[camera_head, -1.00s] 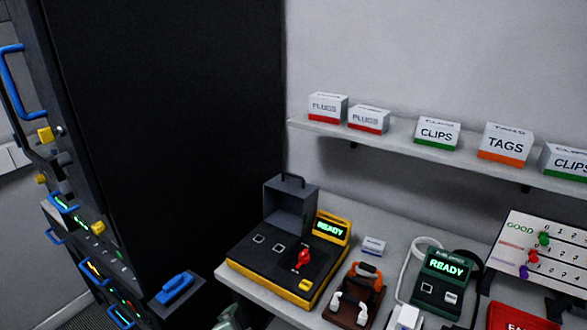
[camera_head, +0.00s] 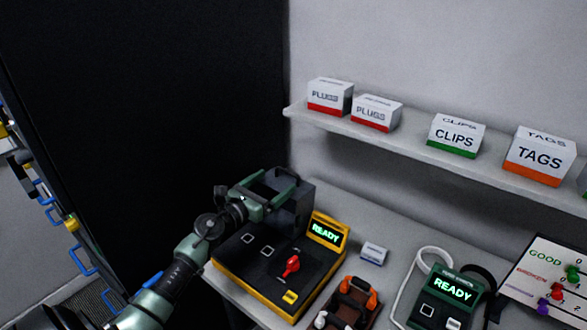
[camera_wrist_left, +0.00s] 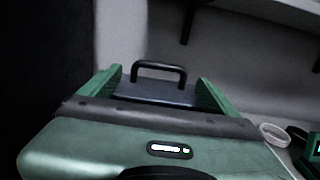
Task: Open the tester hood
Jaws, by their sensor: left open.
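The yellow-and-black tester (camera_head: 262,262) sits on the bench with its screen reading READY. Its grey box-shaped hood (camera_head: 299,203) stands upright at the tester's back left; my left gripper partly covers it. My left gripper (camera_head: 282,182) is open at the top of the hood. In the left wrist view, the hood's black handle (camera_wrist_left: 158,67) shows between the two spread green fingers (camera_wrist_left: 160,82), with the dark hood top (camera_wrist_left: 155,93) below it. I cannot tell whether the fingers touch the handle or the hood. My right gripper is not in view.
A tall black cabinet (camera_head: 130,120) stands close on the left. A shelf (camera_head: 400,146) with labelled boxes runs above the bench. A green READY device (camera_head: 449,296), a small holder (camera_head: 352,305) and a scoreboard (camera_head: 540,270) are to the right.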

